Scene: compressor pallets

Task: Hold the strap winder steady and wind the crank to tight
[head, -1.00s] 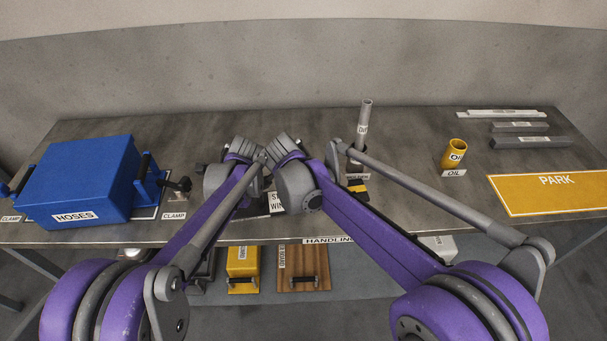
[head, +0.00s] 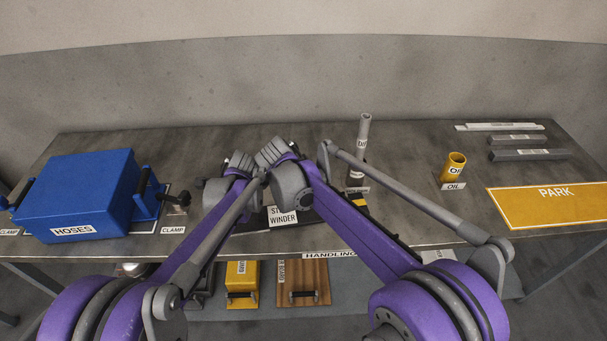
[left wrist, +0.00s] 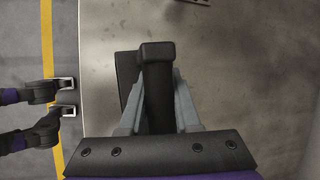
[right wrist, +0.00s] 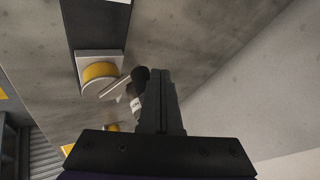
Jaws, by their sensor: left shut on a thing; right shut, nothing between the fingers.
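The strap winder (head: 282,216) stands at the middle of the bench, a dark base with a white label, largely hidden behind my arms in the head view. In the left wrist view my left gripper (left wrist: 157,80) is shut on an upright black handle (left wrist: 157,55). In the right wrist view my right gripper (right wrist: 156,78) is shut and empty. A dark round knob (right wrist: 140,74) on a grey bar (right wrist: 114,86) shows beside its fingertips, near a yellow drum (right wrist: 100,71) on a pale base. I cannot tell whether the fingers touch the knob.
A blue HOSES case (head: 80,190) and a clamp (head: 178,200) are at the left. A grey tube (head: 363,135) stands right of the winder. A yellow OIL cup (head: 453,166), grey bars (head: 528,153) and the yellow PARK area (head: 550,205) are farther right. The back of the bench is clear.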

